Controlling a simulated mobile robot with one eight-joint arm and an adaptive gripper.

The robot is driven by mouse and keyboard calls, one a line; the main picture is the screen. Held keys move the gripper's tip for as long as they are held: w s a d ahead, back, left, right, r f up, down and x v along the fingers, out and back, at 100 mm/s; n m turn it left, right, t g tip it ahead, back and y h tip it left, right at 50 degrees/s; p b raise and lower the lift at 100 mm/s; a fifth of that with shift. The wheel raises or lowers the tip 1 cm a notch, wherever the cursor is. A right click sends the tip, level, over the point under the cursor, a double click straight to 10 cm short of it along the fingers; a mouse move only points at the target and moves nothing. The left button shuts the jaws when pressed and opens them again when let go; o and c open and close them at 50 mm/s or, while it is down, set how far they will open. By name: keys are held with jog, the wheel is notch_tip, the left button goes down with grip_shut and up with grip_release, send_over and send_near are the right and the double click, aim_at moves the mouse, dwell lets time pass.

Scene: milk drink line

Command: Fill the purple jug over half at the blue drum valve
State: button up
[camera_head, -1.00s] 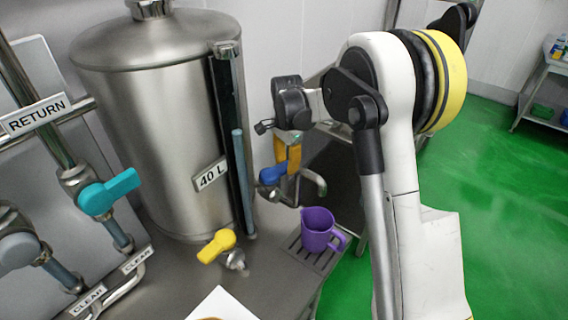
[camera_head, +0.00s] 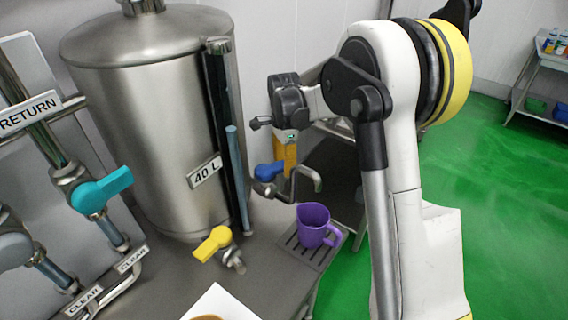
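The purple jug (camera_head: 313,226) stands upright on a slotted drip tray (camera_head: 316,257) at the bench's right edge, its handle to the right. Its inside is too small to read for a fill level. The blue valve handle (camera_head: 265,171) sits above and left of the jug, by a bent metal spout (camera_head: 307,179) that ends over the jug. My gripper (camera_head: 287,155) is behind the blue handle; its yellow-orange part shows, but its fingertips are hidden or too small, so I cannot tell if it is open or touching the handle.
The steel drum marked 40 L (camera_head: 150,120) fills the left centre, with a blue sight tube (camera_head: 238,180). A yellow valve (camera_head: 213,243) sits at its base. A teal valve (camera_head: 102,190) is on the RETURN pipe at left.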

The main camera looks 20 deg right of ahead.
jog(key=shift+o, duration=0.2)
notch_tip(320, 180, up, 12)
dwell(0.5)
jog(key=s+n+b, duration=0.1)
jog(key=s, duration=0.2)
jog(key=s+r+n+t+b, duration=0.1)
jog(key=s+n, duration=0.1)
jog(key=s, duration=0.1)
jog(key=s+a+r+n+t+b, duration=0.1)
jog(key=s+n, duration=0.1)
jog(key=shift+s, duration=0.4)
jog(key=s+f+n+t+b, duration=0.1)
jog(key=s+f+n, duration=0.2)
jog(key=s, duration=0.3)
jog(key=s+f+n+t+b, duration=0.2)
jog(key=s+f+n, duration=0.1)
jog(key=s+n, duration=0.2)
jog(key=s+a+f+n+t+b, duration=0.1)
jog(key=s+f+n+t+b, duration=0.1)
jog(key=s, duration=0.5)
jog(key=shift+s+f+n, duration=0.25)
jog(key=shift+f+n, duration=0.5)
jog(key=shift+n, duration=0.15)
